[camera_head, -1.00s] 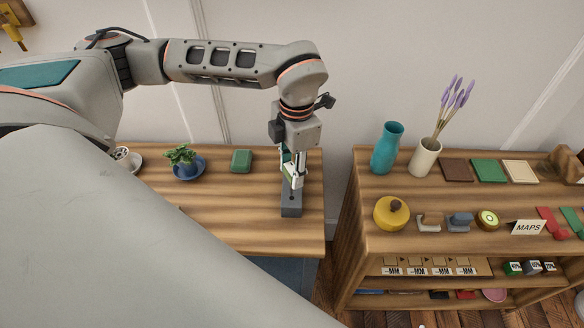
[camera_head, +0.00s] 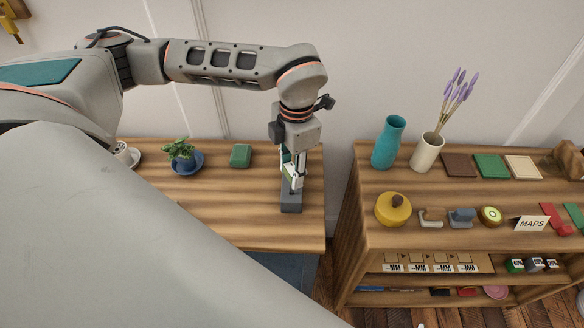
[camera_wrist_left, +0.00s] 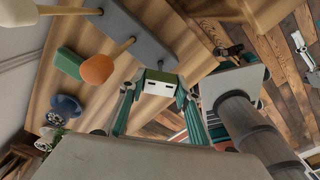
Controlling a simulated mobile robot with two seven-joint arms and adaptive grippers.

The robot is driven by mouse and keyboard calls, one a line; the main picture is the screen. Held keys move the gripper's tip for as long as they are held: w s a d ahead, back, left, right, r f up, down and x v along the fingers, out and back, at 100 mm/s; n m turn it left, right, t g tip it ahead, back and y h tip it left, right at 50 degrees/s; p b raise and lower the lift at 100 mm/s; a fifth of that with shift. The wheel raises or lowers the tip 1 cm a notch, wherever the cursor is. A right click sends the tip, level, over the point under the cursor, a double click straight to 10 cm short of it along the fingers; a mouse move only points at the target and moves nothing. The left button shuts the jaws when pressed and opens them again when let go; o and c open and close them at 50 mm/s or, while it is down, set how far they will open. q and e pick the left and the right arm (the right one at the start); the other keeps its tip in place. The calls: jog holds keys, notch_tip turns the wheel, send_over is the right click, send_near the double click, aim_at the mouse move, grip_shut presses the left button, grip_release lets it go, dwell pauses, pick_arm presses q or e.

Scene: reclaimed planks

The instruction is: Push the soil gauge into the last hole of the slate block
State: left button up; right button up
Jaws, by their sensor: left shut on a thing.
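The slate block (camera_head: 291,205) stands on the wooden table, near its right end. In the left wrist view the block (camera_wrist_left: 152,42) is a long grey slab with two thin stems standing in it, one under an orange round knob (camera_wrist_left: 97,69) and one under a pale knob (camera_wrist_left: 18,13). My left gripper (camera_head: 294,184) points down just above the block. Its teal fingers (camera_wrist_left: 158,98) are shut on the soil gauge (camera_wrist_left: 160,86), which has a white and green head.
A green box (camera_head: 240,156) and a plant on a blue saucer (camera_head: 183,158) are left of the block. Across a gap, a shelf unit holds a teal vase (camera_head: 389,143), a yellow pot (camera_head: 392,210) and other items. The table's front middle looks clear.

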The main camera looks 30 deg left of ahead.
pick_arm(q)
jog(key=shift+f+b, duration=0.85)
jog(key=shift+f, duration=0.9)
jog(key=o, duration=1.3)
jog(key=shift+c, duration=0.2)
jog(key=r, duration=1.2)
jog(key=shift+w+d, duration=0.15)
jog(key=shift+w, duration=0.1)
jog(key=shift+r, duration=0.15)
